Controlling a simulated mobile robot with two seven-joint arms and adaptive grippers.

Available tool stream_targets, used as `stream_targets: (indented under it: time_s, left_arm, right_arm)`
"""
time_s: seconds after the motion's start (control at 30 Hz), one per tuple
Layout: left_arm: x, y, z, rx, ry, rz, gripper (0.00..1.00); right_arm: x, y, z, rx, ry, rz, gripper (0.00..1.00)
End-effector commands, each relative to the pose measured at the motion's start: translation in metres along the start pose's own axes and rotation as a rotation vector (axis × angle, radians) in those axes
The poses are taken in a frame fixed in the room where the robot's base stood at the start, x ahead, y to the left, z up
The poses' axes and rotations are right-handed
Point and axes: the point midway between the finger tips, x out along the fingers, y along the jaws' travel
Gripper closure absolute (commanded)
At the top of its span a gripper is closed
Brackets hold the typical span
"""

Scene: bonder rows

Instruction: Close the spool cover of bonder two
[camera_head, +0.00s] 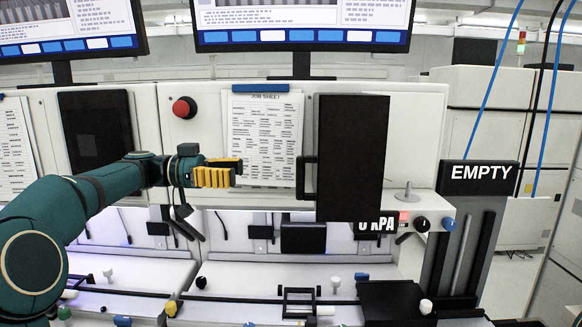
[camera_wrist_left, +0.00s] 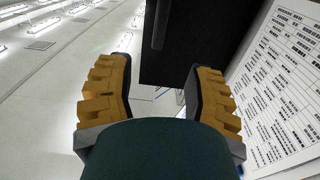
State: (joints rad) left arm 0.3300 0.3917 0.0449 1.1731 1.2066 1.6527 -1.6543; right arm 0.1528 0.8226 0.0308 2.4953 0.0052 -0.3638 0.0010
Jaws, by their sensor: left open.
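The spool cover (camera_head: 352,150) is a dark panel on the front of the bonder in the middle. It appears to stand out from the white housing, swung open, and its lower edge hangs past the housing's lower edge. A dark bar handle (camera_head: 307,174) is on its left side. My left gripper (camera_head: 238,173), with yellow fingers, is in front of the job sheet, left of the handle and apart from it. In the left wrist view my open left gripper (camera_wrist_left: 162,95) has nothing between its fingers, and the dark cover (camera_wrist_left: 190,50) shows beyond them. My right gripper is not in view.
A job sheet (camera_head: 265,138) hangs on the housing beside a red button (camera_head: 184,107). A similar dark panel (camera_head: 97,130) lies flat on the neighbouring bonder. Knobs (camera_head: 422,223) and an EMPTY sign (camera_head: 480,173) are at the right. Monitors hang above.

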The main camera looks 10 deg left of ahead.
Motion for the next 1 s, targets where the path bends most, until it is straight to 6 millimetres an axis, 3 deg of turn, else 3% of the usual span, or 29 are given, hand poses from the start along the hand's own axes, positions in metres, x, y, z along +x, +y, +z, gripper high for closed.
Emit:
stream_targets:
  time_s: [0.27, 0.7, 1.0]
  left_arm:
    - [0.017, 0.002, -0.003, 0.011, 0.005, 0.007, 0.47]
    - [0.101, 0.002, -0.004, 0.009, 0.003, 0.008, 0.47]
    - [0.134, 0.002, -0.003, 0.009, 0.004, 0.004, 0.47]
  right_arm:
    - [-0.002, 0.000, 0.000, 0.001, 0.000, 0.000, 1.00]
    - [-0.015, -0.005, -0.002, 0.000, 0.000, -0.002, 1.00]
    - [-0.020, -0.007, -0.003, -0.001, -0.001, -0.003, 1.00]
